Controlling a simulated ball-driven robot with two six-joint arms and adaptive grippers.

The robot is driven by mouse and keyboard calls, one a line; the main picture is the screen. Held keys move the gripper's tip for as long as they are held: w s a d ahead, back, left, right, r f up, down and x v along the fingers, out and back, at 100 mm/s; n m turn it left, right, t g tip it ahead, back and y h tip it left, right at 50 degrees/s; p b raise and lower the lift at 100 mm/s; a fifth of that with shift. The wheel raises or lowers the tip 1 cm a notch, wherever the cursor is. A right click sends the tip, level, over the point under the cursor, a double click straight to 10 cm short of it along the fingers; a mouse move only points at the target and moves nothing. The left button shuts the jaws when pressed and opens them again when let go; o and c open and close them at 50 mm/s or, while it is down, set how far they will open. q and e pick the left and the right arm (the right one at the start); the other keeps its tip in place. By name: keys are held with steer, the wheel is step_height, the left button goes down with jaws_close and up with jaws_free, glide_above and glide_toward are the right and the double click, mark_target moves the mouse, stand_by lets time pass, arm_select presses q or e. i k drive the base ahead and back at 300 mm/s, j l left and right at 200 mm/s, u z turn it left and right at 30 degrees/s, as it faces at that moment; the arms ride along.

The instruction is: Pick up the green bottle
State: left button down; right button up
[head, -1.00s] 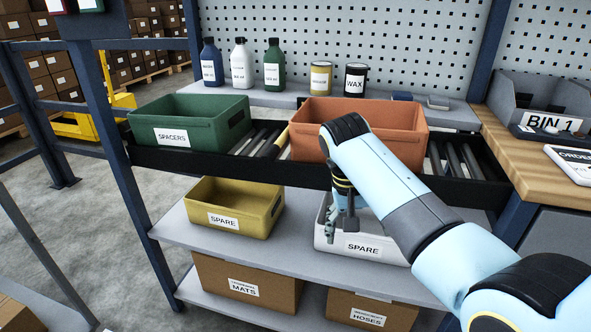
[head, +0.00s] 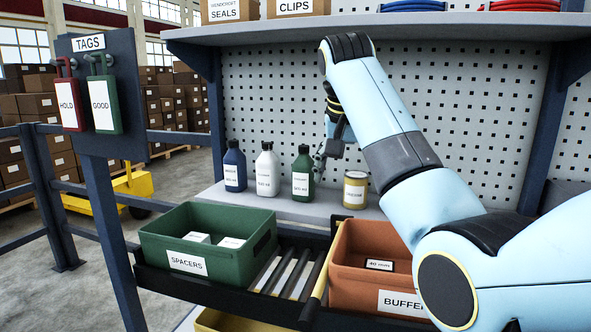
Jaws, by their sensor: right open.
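The green bottle (head: 303,174) stands upright on the grey shelf, with a black cap and a white label. It is to the right of the white bottle (head: 267,171). My right gripper (head: 321,163) is open, with its fingers pointing down just right of the green bottle's cap and neck. I cannot tell whether a finger touches the bottle. My left gripper is not in view.
A blue bottle (head: 235,168) and a yellow can (head: 355,190) stand on the same grey shelf (head: 325,210). Below in front are a green spacers bin (head: 165,240) and an orange buffer bin (head: 347,282). A pegboard (head: 262,100) stands behind.

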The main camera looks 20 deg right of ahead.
mark_target(303, 182)
steer(key=i, duration=1)
